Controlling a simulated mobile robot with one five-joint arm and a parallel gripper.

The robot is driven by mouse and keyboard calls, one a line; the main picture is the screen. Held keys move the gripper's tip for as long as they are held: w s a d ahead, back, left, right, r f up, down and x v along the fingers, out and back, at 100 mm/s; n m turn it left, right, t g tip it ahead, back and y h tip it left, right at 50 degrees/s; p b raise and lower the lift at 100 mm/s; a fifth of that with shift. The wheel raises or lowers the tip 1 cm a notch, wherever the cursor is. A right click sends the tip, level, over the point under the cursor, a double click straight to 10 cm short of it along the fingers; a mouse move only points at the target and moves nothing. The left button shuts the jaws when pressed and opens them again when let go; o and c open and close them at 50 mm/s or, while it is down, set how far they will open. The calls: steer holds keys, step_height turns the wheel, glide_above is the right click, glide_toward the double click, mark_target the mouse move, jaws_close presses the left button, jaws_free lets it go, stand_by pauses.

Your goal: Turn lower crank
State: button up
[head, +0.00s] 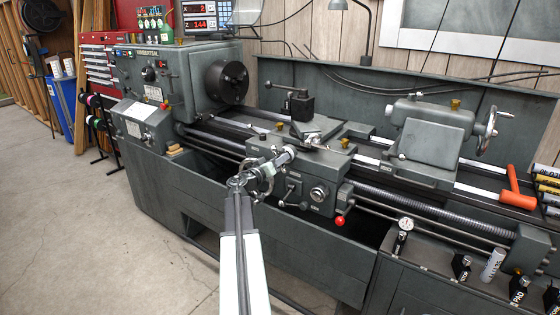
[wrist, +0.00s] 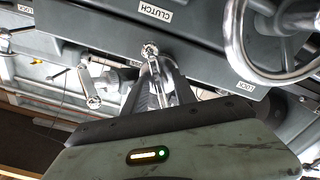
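A lathe carriage (head: 310,178) fills the middle of the head view, with a metal crank and dial (head: 283,159) sticking out at its front left. My gripper (head: 240,181) is at the outer end of this crank, overlapping it in the picture. In the wrist view my dark fingers (wrist: 156,78) lie close together around a slim shiny metal piece with a round knob (wrist: 150,49) at their tips. Whether they press on it is not clear. Another small crank arm (wrist: 89,87) shows at the left there. A chrome handwheel (wrist: 235,55) stands at the right, apart from my fingers.
A clutch lever (head: 289,197) and a red knob (head: 340,220) are on the apron, right of my gripper. The tailstock (head: 430,140) stands further right. An orange hammer (head: 515,195) lies at the right. The concrete floor (head: 70,240) at the left is clear.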

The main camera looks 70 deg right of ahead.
jaws_close()
steer(key=shift+n, duration=1.8)
jaws_free()
steer(key=shift+a, duration=0.1)
steer(key=v, duration=0.7)
steer(key=shift+a, duration=0.3)
steer(key=shift+w, duration=0.2)
